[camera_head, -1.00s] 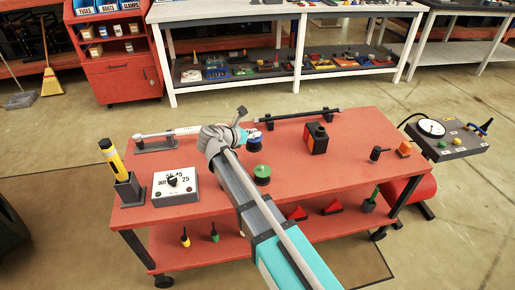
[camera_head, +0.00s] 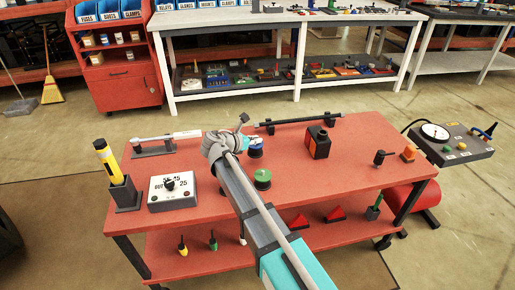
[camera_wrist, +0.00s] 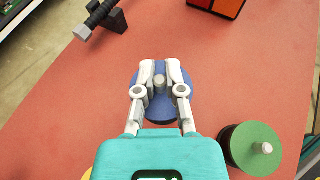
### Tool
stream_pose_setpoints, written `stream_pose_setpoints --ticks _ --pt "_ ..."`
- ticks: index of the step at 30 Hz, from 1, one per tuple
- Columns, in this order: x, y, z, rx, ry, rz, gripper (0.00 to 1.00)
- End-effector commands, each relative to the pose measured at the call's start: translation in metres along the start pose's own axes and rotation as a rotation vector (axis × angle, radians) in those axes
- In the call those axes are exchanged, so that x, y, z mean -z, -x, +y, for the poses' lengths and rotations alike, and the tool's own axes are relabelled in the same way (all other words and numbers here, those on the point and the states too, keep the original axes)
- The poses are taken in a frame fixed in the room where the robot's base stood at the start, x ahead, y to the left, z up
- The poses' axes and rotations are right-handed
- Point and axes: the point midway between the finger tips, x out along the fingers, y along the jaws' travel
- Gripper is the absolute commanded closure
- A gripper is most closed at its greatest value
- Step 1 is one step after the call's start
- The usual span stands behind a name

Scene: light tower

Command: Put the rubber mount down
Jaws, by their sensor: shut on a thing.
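The rubber mount is a round blue disc with a grey stud (camera_wrist: 160,108). My gripper (camera_wrist: 160,82) is shut on its stud, with one finger on each side. In the head view the blue mount (camera_head: 255,147) shows at my gripper (camera_head: 247,140), over the middle of the red table top, partly hidden by my arm. I cannot tell whether its underside touches the table. A similar green mount (camera_head: 262,176) stands on the table nearer the camera, and it also shows at the lower right of the wrist view (camera_wrist: 255,143).
The red table (camera_head: 350,172) also holds a black-and-orange box (camera_head: 318,142), a dark rod on supports (camera_head: 300,121), a white switch box (camera_head: 172,190) and a yellow torch in a holder (camera_head: 108,160). Bare red surface lies around the blue mount.

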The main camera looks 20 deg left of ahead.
Motion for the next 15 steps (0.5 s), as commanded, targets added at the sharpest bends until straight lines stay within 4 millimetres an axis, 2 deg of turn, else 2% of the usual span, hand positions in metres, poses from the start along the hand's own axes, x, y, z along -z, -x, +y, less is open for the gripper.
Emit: stream_pose_setpoints --ticks 4,15 --pt "0.009 -0.009 0.006 0.0 0.0 -0.001 1.0" --pt "0.033 -0.019 0.005 0.0 0.0 -0.001 1.0"
